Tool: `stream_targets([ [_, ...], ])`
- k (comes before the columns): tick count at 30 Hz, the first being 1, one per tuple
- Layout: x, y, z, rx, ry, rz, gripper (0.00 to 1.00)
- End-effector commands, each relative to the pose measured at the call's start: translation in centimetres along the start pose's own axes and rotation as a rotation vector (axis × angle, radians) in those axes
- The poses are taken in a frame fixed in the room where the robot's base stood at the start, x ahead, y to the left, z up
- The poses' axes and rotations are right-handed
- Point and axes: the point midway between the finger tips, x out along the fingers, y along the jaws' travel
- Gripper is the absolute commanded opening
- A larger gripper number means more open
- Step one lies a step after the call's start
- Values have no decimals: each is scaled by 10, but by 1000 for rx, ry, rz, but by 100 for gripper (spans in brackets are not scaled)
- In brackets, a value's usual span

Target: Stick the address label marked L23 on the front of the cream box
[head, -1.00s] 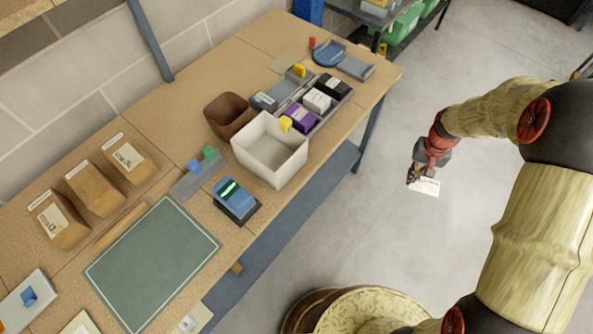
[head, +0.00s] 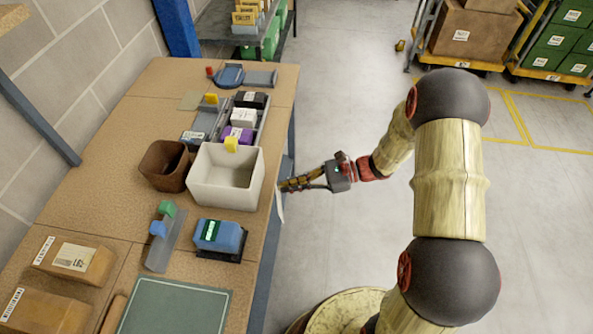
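The cream box (head: 202,195) is open-topped and stands on the workbench near its right edge. My gripper (head: 284,187) is to the right of the box, its fingers pointing left towards the box's right side. It is shut on a white label (head: 280,206), which shows nearly edge-on below the fingertips, beside the bench edge. The label's print cannot be read from here. A small gap seems to lie between the fingertips and the box, but the depth is hard to judge.
A brown bin (head: 165,170) stands left of the cream box. A blue device (head: 219,236) sits in front of it, and a tray with small boxes (head: 240,118) behind. The green mat (head: 175,308) is clear. Open floor (head: 345,110) lies right of the bench.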

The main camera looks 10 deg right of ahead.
Motion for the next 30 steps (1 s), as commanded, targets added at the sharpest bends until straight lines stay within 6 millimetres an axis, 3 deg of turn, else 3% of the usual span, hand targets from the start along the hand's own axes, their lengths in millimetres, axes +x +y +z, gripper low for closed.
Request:
stream_targets([
  [6,-26,-35,21,23,-166,-223,0],
  [11,-31,-43,27,24,-197,-270,0],
  [30,16,-56,36,23,-195,-267,0],
])
